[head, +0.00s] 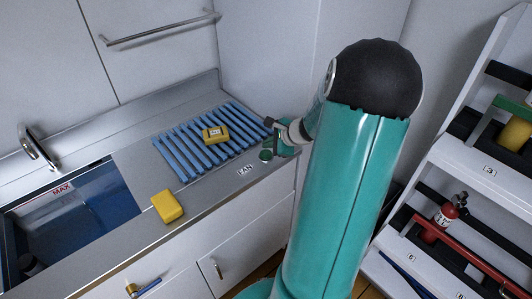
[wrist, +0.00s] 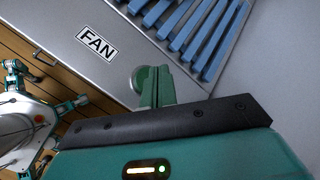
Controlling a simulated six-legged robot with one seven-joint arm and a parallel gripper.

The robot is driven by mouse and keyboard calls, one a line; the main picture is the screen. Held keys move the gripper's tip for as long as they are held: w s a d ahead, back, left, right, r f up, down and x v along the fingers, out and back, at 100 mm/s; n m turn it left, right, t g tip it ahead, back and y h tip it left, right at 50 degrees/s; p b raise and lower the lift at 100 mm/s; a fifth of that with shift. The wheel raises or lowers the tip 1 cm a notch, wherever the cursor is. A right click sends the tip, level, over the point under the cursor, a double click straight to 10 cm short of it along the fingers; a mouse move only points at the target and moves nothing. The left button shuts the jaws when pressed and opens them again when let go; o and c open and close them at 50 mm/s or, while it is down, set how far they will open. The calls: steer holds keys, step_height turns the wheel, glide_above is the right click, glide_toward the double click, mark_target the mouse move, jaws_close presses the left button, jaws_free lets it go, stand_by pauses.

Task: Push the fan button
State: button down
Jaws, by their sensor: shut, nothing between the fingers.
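The fan button is a round green button (head: 265,156) on the steel counter, near its right front corner, beside a label reading FAN (head: 245,170). In the wrist view the button (wrist: 139,78) is partly hidden behind my gripper's fingers, and the FAN label (wrist: 96,43) lies to its upper left. My gripper (head: 274,152) is shut and empty, with green fingers (wrist: 157,82) right at the button. I cannot tell whether the fingertips touch it or whether it is pressed down.
A blue slatted rack (head: 180,158) lies behind the button, with a yellow device (head: 215,134) on it. A yellow sponge (head: 167,206) lies by the sink (head: 85,215). A shelf with a red extinguisher (head: 446,214) stands at the right.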

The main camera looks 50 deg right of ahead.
mark_target(269, 155)
steer(key=shift+r, duration=2.45)
